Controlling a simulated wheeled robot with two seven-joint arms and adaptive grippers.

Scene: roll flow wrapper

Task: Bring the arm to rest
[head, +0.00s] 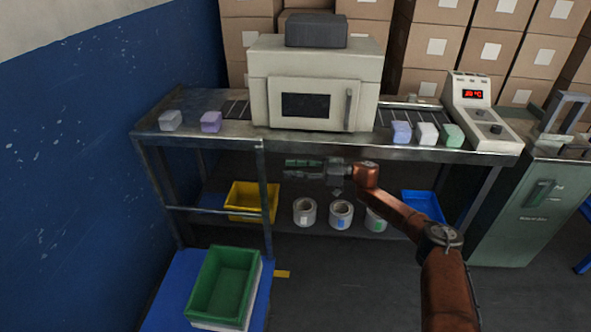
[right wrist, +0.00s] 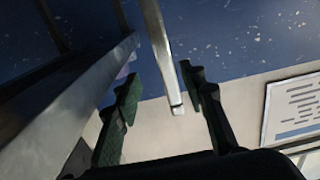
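My right arm comes in from the lower right in the head view. Its gripper (head: 304,168) is in front of the metal bench (head: 350,148), below the level of the top, pointing left. In the right wrist view the two fingers of this gripper (right wrist: 160,95) stand apart with nothing between them. A bench leg and the blue wall (right wrist: 230,40) show beyond the fingers. My left gripper is not in view.
A cream wrapper machine (head: 265,85) stands on the bench, with small blocks (head: 426,133) beside it. Below are white rolls (head: 304,211), a yellow bin (head: 252,200) and a blue bin (head: 424,205). A green crate (head: 222,284) is at the front left.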

